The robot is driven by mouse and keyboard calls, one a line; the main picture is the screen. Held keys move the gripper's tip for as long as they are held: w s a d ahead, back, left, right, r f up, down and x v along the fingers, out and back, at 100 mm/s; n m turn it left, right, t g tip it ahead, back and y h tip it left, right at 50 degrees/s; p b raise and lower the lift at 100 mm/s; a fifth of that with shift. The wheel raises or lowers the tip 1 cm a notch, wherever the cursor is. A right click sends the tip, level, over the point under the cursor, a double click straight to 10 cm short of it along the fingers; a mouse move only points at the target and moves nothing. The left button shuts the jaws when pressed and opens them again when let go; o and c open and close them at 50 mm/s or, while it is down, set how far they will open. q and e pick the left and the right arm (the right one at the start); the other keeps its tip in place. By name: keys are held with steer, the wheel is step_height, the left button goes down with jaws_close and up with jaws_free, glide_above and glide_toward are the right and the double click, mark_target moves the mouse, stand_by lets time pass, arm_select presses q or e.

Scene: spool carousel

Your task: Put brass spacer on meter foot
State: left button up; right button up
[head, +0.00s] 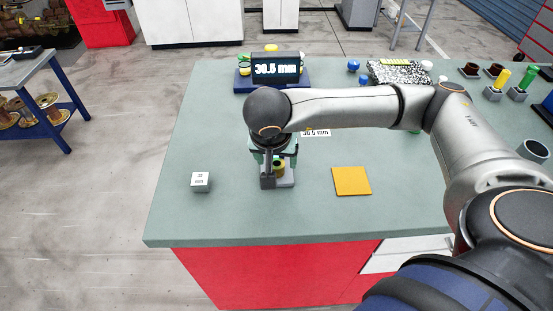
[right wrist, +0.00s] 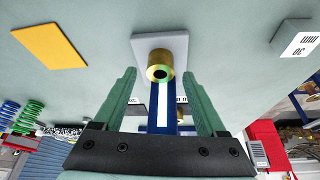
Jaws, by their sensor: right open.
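A short brass spacer (head: 279,168) with a dark hole stands on a light grey plate (head: 286,182) near the middle of the green table. In the right wrist view the spacer (right wrist: 160,66) sits at the plate (right wrist: 178,46), in front of my fingertips. My right gripper (head: 274,158) is open. Its two green fingers (right wrist: 160,76) are spread to either side of the spacer, with gaps showing. A meter with a dark display (head: 276,68) reading 30.5 mm stands at the back of the table. I cannot tell which part is its foot. My left gripper is out of view.
A white block marked mm (head: 200,182) is left of the plate, and a flat orange square (head: 351,181) lies to its right. A speckled board (head: 398,73) and small coloured parts fill the back right. My right forearm crosses above the table. The front is clear.

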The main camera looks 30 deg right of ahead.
steer(key=v, duration=1.1)
steer(key=shift+d, duration=0.1)
stand_by(0.8)
